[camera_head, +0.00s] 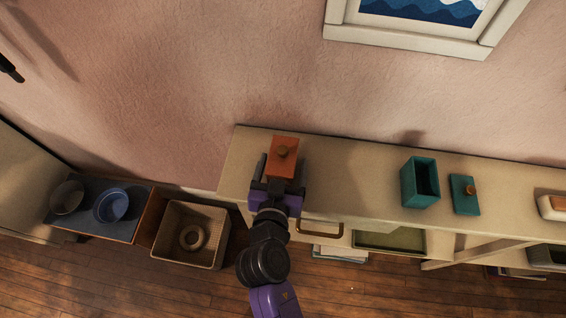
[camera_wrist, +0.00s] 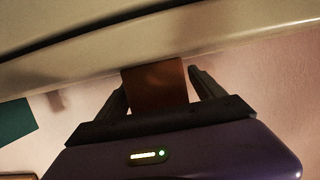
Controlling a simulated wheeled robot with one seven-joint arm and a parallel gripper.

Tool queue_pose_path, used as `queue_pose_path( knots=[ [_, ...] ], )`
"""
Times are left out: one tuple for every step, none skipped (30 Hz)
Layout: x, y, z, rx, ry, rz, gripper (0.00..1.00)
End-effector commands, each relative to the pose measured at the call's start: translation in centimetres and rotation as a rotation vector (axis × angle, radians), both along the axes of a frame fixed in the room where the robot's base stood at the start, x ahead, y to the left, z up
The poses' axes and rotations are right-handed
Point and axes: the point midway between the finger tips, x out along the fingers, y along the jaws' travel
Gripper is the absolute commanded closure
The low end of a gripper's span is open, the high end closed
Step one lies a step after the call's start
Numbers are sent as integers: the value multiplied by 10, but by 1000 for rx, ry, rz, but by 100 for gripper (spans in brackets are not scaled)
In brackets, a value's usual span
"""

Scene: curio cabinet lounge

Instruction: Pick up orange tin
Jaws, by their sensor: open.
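In the wrist view the orange tin (camera_wrist: 157,86) shows as a dark orange block between the fingers. My gripper (camera_head: 279,173) is open, with one finger on each side of the tin's near part. In the wrist view my gripper (camera_wrist: 158,84) has visible gaps toward the tin, clearest on the right. The tin's lower near side is hidden by my gripper in the head view.
A teal open box (camera_head: 409,187) and its teal lid (camera_head: 464,207) with an orange knob sit to the right on the cabinet top (camera_head: 345,165). A white dish (camera_head: 553,207) is at the far right. A woven basket (camera_head: 171,215) and blue bowl (camera_head: 111,205) are lower left.

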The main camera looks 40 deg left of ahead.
Motion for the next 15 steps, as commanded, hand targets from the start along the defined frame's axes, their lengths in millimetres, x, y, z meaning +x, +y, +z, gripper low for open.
queue_pose_path(
  knots=[
    [0,0,0,0,0,0,22],
    [0,0,0,0,0,0,22],
    [0,0,0,0,0,0,22],
    [0,0,0,0,0,0,24],
    [0,0,0,0,0,0,30],
    [0,0,0,0,0,0,38],
    [0,0,0,0,0,0,43],
    [0,0,0,0,0,0,49],
    [0,0,0,0,0,0,57],
    [0,0,0,0,0,0,63],
    [0,0,0,0,0,0,69],
    [0,0,0,0,0,0,77],
    [0,0,0,0,0,0,83],
    [0,0,0,0,0,0,89],
    [0,0,0,1,-1,0,93]
  ],
)
